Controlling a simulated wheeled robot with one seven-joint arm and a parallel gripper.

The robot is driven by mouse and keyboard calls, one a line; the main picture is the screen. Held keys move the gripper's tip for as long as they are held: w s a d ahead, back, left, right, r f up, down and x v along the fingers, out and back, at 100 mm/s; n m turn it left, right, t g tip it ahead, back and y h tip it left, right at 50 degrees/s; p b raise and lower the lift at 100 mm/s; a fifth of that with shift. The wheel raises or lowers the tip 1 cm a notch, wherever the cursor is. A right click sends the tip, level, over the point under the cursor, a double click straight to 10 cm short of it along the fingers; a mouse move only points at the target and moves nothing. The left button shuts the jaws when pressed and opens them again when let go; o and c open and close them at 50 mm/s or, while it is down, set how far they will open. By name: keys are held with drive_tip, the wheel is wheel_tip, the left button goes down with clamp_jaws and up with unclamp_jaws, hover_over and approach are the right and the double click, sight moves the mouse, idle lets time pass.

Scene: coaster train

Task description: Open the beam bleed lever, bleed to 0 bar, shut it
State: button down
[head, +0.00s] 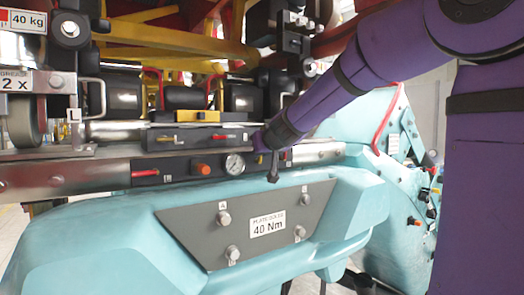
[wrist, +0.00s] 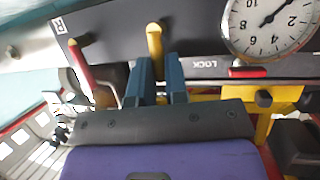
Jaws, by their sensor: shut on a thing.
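A yellow lever (wrist: 154,42) stands on the dark panel between the two blue fingers of my gripper (wrist: 160,85), which is shut on it. In the head view, my gripper (head: 268,158) is at the beam panel, just right of the gauge, and hides most of the lever. No label for this lever can be read. The round white pressure gauge (head: 235,165) is also in the wrist view (wrist: 268,27), cut off at the top. Its needle points to the upper right there, well away from the bottom of the dial; I cannot read the exact value.
A red lever (wrist: 80,62) beside an R label is close to my fingers. A red handle (wrist: 247,71) is by a LOCK label. The head view shows another red lever (head: 145,173) and an orange knob (head: 203,168) left of the gauge. A teal housing (head: 120,225) bulges below.

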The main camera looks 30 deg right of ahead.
drive_tip(key=c, duration=1.1)
unclamp_jaws()
drive_tip(key=shift+s, duration=0.1)
drive_tip(key=shift+v, duration=0.75)
drive_tip(key=v, duration=0.9)
